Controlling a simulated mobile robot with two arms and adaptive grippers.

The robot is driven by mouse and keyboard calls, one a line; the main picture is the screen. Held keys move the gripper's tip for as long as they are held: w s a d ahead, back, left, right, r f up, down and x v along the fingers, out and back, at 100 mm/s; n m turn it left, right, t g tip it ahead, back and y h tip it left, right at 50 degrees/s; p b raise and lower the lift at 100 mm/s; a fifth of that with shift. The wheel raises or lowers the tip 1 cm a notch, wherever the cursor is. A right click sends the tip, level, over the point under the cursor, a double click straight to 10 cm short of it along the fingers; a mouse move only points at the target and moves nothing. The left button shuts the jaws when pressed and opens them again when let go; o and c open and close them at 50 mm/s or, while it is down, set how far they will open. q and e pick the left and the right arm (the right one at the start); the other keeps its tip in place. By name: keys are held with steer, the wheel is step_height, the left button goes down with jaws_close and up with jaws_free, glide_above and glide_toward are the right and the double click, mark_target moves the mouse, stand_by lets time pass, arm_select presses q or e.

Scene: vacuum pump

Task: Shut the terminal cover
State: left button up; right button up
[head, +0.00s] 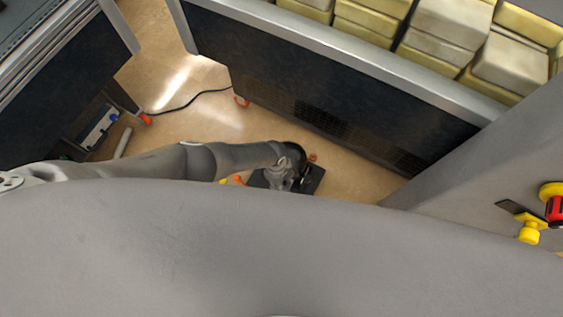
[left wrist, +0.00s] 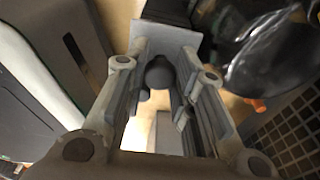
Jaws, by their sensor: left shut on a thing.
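In the head view my left arm reaches in from the left and ends at a dark unit (head: 315,178) low on the floor. My left gripper (head: 298,180) is small there and its fingers are hard to make out. In the left wrist view the fingers of my left gripper (left wrist: 163,62) stand on both sides of a dark rounded part (left wrist: 160,73) and are shut on it. A flat pale grey plate (left wrist: 165,35) shows just past the fingertips. I cannot tell whether either piece is the terminal cover. My right gripper is in neither view.
A dark-sided bench (head: 330,85) with pale blocks (head: 440,40) on it stands behind the unit. Another dark cabinet (head: 60,90) is at the left. A black cable (head: 190,103) lies on the tan floor. A grey panel with a red and yellow switch (head: 553,208) is at the right.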

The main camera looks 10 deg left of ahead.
arm_select(q)
steer(key=shift+s, duration=0.1)
steer(key=o, duration=1)
steer(key=shift+o, duration=0.2)
steer(key=shift+w+r, duration=0.3)
steer(key=shift+r, duration=0.4)
steer(key=shift+s+a+r, duration=0.1)
steer(key=shift+a+r, duration=0.1)
steer(key=shift+r, duration=0.55)
step_height(320, 180, up, 9)
steer(key=a, duration=0.1)
